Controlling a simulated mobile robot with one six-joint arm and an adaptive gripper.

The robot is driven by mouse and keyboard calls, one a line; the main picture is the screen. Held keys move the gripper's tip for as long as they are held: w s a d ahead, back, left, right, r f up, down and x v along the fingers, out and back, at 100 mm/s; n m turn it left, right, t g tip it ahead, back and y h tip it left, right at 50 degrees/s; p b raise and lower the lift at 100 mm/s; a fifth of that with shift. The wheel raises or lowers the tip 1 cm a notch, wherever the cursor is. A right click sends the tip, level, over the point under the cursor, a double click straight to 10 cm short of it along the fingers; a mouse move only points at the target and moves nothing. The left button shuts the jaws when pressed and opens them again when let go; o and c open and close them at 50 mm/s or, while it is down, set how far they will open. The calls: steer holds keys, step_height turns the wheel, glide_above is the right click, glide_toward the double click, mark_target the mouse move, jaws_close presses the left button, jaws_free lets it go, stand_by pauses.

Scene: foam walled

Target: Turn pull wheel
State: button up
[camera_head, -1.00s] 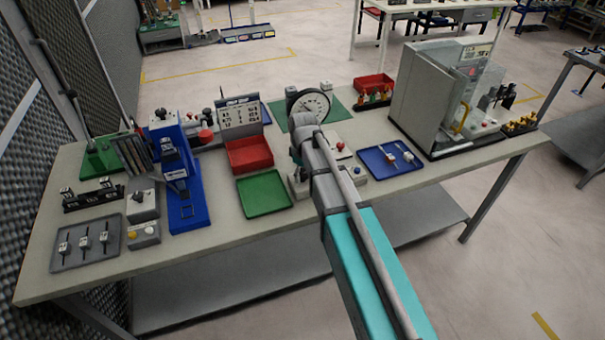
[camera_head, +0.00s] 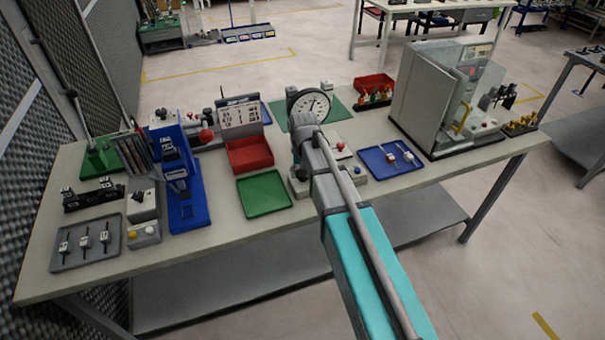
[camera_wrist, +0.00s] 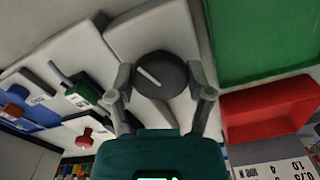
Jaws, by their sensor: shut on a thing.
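In the wrist view the pull wheel (camera_wrist: 172,72) is a dark round disc with a pale line across its face. My gripper (camera_wrist: 160,80) has one grey finger on each side of it and is shut on it. The wheel sits over a light grey body (camera_wrist: 152,30). In the head view the round white dial gauge (camera_head: 311,103) with a dark needle stands just behind my wrist. My arm hides the wheel and the fingertips in that view.
A red tray (camera_head: 250,154) and a green tray (camera_head: 264,196) lie left of my arm. A blue tray (camera_head: 390,158) and a grey enclosure (camera_head: 425,100) stand to its right. A blue press (camera_head: 187,205) stands further left. Bare tabletop shows along the front edge.

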steer(key=shift+m, duration=0.8)
steer(key=o, duration=1.1)
steer(key=shift+o, duration=0.2)
steer(key=shift+n, duration=0.4)
